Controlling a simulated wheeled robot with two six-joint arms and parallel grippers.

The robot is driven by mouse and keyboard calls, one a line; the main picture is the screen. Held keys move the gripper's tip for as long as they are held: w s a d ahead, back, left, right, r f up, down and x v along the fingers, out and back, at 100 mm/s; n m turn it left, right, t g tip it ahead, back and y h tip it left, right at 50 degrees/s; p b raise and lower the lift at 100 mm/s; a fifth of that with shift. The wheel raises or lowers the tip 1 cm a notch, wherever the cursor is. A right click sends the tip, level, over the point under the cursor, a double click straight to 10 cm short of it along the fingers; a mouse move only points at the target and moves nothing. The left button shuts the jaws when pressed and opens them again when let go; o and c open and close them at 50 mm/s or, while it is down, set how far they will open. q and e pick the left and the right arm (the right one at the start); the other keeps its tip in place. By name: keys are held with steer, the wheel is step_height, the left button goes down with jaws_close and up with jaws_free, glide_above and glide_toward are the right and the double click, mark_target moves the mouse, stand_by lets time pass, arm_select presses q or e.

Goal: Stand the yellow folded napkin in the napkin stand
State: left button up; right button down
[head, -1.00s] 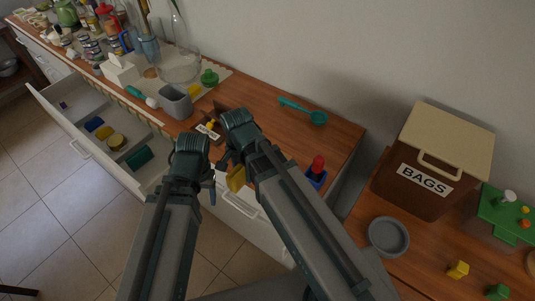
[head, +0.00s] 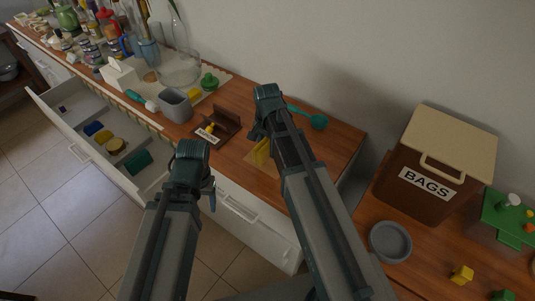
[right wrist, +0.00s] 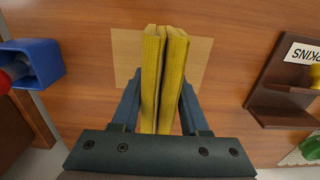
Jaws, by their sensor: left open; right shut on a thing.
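The yellow folded napkin (head: 261,152) is held in my right gripper (head: 263,132), to the right of the napkin stand. In the right wrist view the napkin (right wrist: 163,70) shows as two thick yellow layers edge-on between the fingers of my right gripper (right wrist: 161,112). The napkin stand (head: 229,121) is a brown wooden holder with a white label and a small yellow knob-like part. It also shows at the right of the right wrist view (right wrist: 273,88), apart from the napkin. My left gripper (head: 208,190) is open and empty in front of the counter edge.
A pale square (right wrist: 125,55) lies on the counter under the napkin. A blue container (right wrist: 40,62) with a red item is at the left there. A grey bin (head: 176,107) and teal ladle (head: 317,121) flank the stand area. An open drawer (head: 75,122) juts out.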

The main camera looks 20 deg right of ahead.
mark_target(268, 154)
steer(key=f+b, duration=0.3)
steer(key=f, duration=0.1)
steer(key=shift+w+d+b, duration=0.15)
steer(key=shift+w+b, duration=0.05)
steer(key=shift+b, duration=0.15)
steer(key=shift+r, duration=0.2)
steer(key=shift+f, duration=0.1)
steer(key=shift+c, duration=2.1)
jaws_free()
